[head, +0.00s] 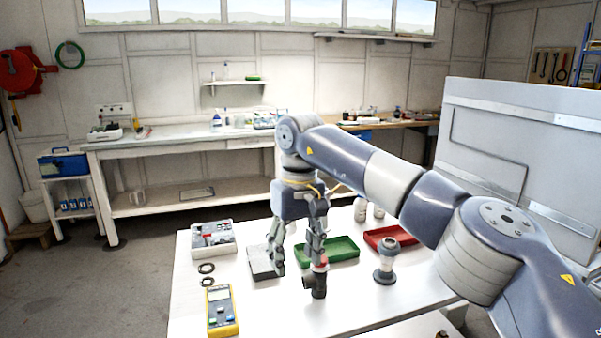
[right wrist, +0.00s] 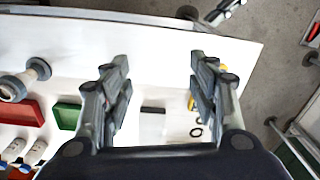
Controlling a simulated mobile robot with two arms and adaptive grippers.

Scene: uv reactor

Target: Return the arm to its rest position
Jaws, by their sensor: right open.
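My right arm reaches in from the right over the white table (head: 360,315). Its gripper (head: 298,260) points down, with the two fingers apart. In the right wrist view the gripper (right wrist: 158,60) has bare white tabletop between its fingertips. A dark pipe fitting (head: 317,286) with a red ring stands in the head view just below and in front of the right-hand finger; I cannot tell whether they touch. A grey fitting with a round base (head: 385,262) stands to the right, clear of the gripper. My left gripper does not show.
A large grey panel (head: 520,150) stands at the right. The table's front middle is bare.

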